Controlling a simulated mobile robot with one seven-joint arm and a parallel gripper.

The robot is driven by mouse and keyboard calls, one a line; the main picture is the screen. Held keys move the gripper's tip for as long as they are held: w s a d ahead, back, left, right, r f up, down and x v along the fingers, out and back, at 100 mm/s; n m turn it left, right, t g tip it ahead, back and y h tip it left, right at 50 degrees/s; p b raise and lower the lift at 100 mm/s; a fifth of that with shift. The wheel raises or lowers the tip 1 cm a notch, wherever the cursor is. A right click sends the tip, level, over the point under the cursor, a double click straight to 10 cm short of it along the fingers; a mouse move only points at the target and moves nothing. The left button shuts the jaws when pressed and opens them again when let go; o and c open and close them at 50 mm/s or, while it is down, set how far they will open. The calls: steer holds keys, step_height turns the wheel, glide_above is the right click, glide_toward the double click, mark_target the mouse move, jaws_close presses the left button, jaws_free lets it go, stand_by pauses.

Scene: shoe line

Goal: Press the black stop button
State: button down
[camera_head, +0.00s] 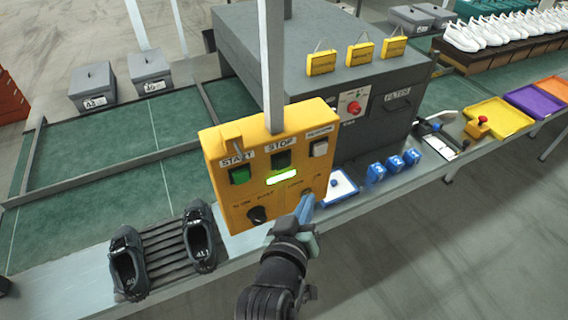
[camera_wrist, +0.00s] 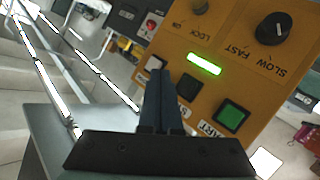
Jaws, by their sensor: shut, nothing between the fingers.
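A yellow control panel (camera_head: 225,190) stands upright at the front of the line. Its black stop button (camera_head: 281,160) is under the STOP label, between the green start button (camera_head: 239,175) and a white button (camera_head: 319,148). My gripper (camera_head: 305,204) is shut and empty, in front of the panel's lower right, below and right of the stop button. In the wrist view the panel appears upside down. There the shut fingers (camera_wrist: 164,80) partly cover the stop button (camera_wrist: 188,86); the green button (camera_wrist: 230,117) is clear. I cannot see finger contact with any button.
A green light bar (camera_head: 281,178) glows below the stop button. A black knob (camera_head: 257,214) sits at the panel's lower left. Black shoes (camera_head: 200,238) stand on a rack to the left.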

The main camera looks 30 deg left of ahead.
mark_target(288, 163)
steer(key=w+a+b, duration=0.2)
steer(key=w+a, duration=0.2)
steer(key=a, duration=0.2)
steer(key=shift+w+b, duration=0.35)
steer(key=shift+a, duration=0.1)
stand_by(1.7)
steer(key=shift+w+a, duration=0.25)
steer(key=shift+w+a+b, duration=0.35)
steer(key=shift+a+b, duration=0.05)
steer(key=shift+a, duration=0.1)
stand_by(0.8)
stand_by(0.4)
steer(key=shift+s+d+p, duration=0.45)
steer(key=shift+s+d, duration=0.2)
steer(key=shift+d, duration=0.15)
steer(key=shift+d, duration=0.1)
steer(key=shift+s+d+p, duration=0.55)
steer(key=shift+s+d, duration=0.2)
steer(key=shift+d, duration=0.2)
steer(key=shift+s+d+p, duration=0.5)
steer(key=shift+s+d, duration=0.25)
steer(key=shift+d, duration=0.2)
